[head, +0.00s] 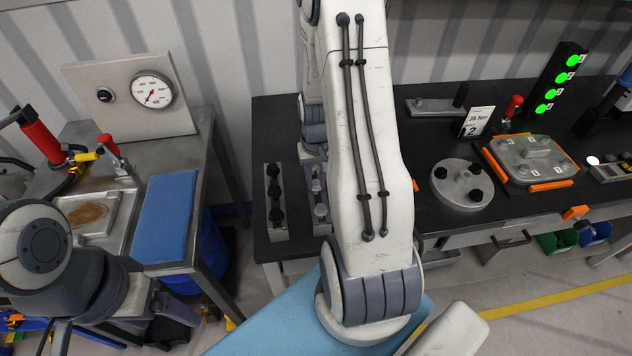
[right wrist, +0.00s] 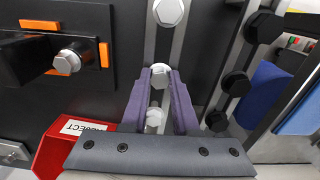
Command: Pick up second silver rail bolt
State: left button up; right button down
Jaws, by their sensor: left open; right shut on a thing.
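In the right wrist view, the silver bolts stand in a row on a grey rail (right wrist: 147,50). My right gripper (right wrist: 160,74) has its purple fingers closed around a silver rail bolt (right wrist: 159,76) in the middle of the row. Another silver bolt (right wrist: 168,12) stands beyond the fingertips, and one (right wrist: 155,117) shows between the fingers nearer the palm. In the head view, the silver-bolt rail (head: 319,197) is partly hidden by my right arm, which also hides most of the right gripper. My left gripper (head: 178,308) is open at the lower left, away from the rails.
A rail with black bolts (head: 276,203) stands just left of the silver one. A red reject bin (right wrist: 60,145) is close to the right gripper. A round plate with black bolts (head: 461,186) and an orange-clamped cover (head: 528,160) occupy the bench's right. A blue pad (head: 166,217) lies on the left table.

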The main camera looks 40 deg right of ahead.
jog(key=shift+r, duration=0.35)
jog(key=r, duration=0.1)
jog(key=r+b, duration=0.1)
jog(key=d+r, duration=0.1)
jog(key=shift+s+r, duration=0.25)
jog(key=shift+s, duration=0.1)
jog(key=s+d+r+b, duration=0.1)
jog(key=s+d+r, duration=0.6)
jog(key=shift+s+d+b, duration=0.15)
jog(key=shift+s+b, duration=0.15)
jog(key=shift+f, duration=0.1)
